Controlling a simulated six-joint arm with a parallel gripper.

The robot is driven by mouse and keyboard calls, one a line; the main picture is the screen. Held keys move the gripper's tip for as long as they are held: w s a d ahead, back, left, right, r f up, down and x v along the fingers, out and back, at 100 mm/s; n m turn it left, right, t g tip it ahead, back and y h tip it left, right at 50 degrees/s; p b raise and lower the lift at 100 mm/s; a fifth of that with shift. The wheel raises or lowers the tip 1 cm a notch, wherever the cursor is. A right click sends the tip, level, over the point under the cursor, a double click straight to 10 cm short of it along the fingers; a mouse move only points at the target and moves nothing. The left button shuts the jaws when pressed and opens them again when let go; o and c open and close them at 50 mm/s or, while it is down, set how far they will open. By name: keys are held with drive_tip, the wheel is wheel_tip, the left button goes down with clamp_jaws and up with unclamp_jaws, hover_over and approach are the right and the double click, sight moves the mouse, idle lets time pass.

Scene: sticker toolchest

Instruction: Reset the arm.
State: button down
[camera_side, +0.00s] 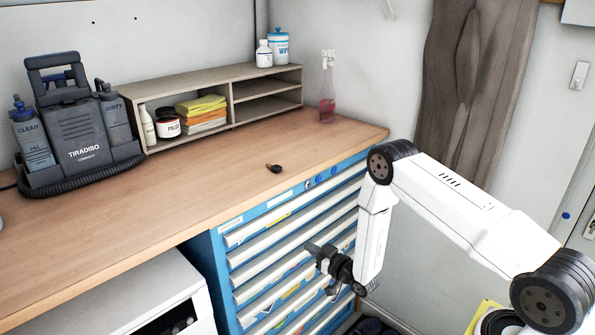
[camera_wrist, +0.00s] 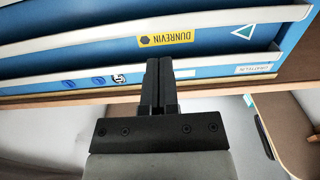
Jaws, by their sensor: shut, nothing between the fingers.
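My gripper (camera_side: 318,254) is in front of the blue tool chest (camera_side: 217,257), at about the middle of its drawer fronts, and points toward them. In the wrist view my gripper (camera_wrist: 159,62) has its two dark fingers together, shut and empty. Blue drawer fronts with pale handle strips fill the top of that view, with a yellow DUNREVIN sticker (camera_wrist: 165,39) just above the fingertips. I cannot tell whether the fingertips touch the chest.
A wooden worktop (camera_side: 190,200) runs over the chest, with a small dark object (camera_side: 274,168) on it. A grey Tiradiso machine (camera_side: 78,135), a shelf unit (camera_side: 232,105) and a spray bottle (camera_side: 327,97) stand along the back. A white cabinet (camera_side: 120,290) is left of the chest.

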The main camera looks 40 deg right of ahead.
idle(0.4)
drive_tip(key=s+a+r+g, duration=0.2)
drive_tip(key=a+r+g, duration=0.2)
drive_tip(key=r+g, duration=0.45)
drive_tip(key=s+a+r+g, duration=0.2)
drive_tip(key=s+r+g, duration=0.1)
drive_tip(key=s, duration=0.7)
drive_tip(key=s+a+r+g, duration=0.2)
drive_tip(key=s+r+g, duration=0.2)
drive_tip(key=s, duration=0.6)
drive_tip(key=shift+a+r, duration=0.2)
drive_tip(key=shift+r, duration=0.45)
